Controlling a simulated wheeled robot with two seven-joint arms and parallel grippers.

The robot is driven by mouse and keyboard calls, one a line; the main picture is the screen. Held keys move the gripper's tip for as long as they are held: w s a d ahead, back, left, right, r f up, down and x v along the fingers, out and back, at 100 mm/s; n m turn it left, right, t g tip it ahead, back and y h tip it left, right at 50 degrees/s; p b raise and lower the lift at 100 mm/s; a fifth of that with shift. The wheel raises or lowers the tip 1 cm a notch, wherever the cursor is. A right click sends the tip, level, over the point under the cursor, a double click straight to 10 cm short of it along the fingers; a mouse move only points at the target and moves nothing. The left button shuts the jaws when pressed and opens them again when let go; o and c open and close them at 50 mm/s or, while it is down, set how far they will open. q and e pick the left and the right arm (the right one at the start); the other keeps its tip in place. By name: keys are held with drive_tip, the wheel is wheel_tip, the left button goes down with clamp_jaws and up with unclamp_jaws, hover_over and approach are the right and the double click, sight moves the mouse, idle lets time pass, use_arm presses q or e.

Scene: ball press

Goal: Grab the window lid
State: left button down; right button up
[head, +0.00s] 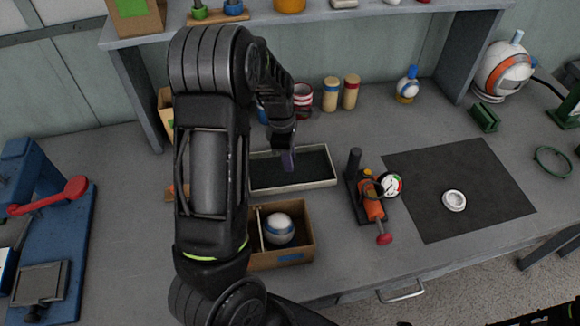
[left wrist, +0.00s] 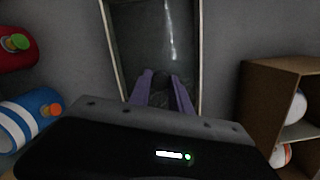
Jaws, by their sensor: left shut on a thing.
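The window lid (head: 318,163) looks like a dark, glossy panel in a pale frame, lying flat on the bench behind the open cardboard box. In the left wrist view the lid (left wrist: 150,40) runs away from the fingers, with light streaks reflected on its pane. My left gripper (head: 288,160) points down over the lid. In the left wrist view its two purple fingers (left wrist: 163,92) are close on either side of a dark rounded piece, which seems to be the lid's knob. The contact is dim and partly hidden.
The cardboard box (head: 308,235) holds a white and blue ball (head: 279,228). An orange press-like device with a gauge (head: 371,195) stands to the right. A dark mat (head: 460,180) carries a white ring (head: 454,200).

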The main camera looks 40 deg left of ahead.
use_arm(q)
drive_tip(key=shift+r, duration=0.1)
wheel_tip(320, 180, up, 10)
drive_tip(key=shift+b, duration=0.4)
idle(0.6)
